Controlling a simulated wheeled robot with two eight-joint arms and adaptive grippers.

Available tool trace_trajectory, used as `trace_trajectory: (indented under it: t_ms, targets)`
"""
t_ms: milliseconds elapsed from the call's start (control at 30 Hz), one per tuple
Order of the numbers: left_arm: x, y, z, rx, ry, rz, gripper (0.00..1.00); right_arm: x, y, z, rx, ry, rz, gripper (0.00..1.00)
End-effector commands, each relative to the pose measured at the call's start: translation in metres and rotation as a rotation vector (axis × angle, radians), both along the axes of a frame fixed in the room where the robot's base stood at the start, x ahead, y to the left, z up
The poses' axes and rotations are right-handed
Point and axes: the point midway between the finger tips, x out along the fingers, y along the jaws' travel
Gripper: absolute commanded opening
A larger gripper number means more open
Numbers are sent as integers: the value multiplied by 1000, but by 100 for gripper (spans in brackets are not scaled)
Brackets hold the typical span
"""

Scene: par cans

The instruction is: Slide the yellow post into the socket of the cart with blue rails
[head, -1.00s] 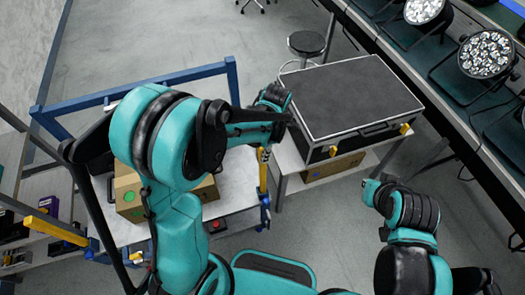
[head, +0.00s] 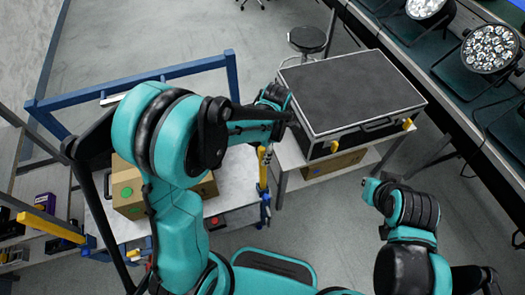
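The cart with blue rails (head: 178,75) stands at the left, with a pale deck. A yellow post (head: 262,172) stands roughly upright at the cart's near right corner, just above or at a blue corner fitting (head: 265,198). I cannot tell whether its lower end is inside the socket. My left gripper (head: 264,149) is at the post's upper end and appears shut on it; the fingers are small and partly hidden by my arm. My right arm is at the right; its gripper does not show.
A cardboard box (head: 127,190) sits on the cart deck, partly behind my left arm. Another yellow post (head: 50,226) slants at the left. A black case (head: 350,92) rests on a table right of the cart. Stage lights (head: 490,48) line a bench at the upper right.

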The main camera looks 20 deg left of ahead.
Motion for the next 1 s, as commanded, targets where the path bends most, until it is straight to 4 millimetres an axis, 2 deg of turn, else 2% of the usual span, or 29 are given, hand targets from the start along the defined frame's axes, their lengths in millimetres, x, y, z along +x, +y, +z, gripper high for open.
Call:
trace_trajectory:
  t_ms: [167, 267, 367, 700, 833, 1000]
  targets:
    - [0, 0, 1, 0, 0, 0, 48, 0, 0, 0, 0, 0, 0, 0]
    - [1, -1, 8, 0, 0, 0, 48, 0, 0, 0, 0, 0, 0, 0]
    - [2, -3, 24, 0, 0, 0, 48, 0, 0, 0, 0, 0, 0, 0]
    - [8, -12, 95, 0, 0, -1, 48, 0, 0, 0, 0, 0, 0, 0]
    - [10, -14, 111, 0, 0, -1, 48, 0, 0, 0, 0, 0, 0, 0]
    - [10, -15, 119, 0, 0, 0, 48, 0, 0, 0, 0, 0, 0, 0]
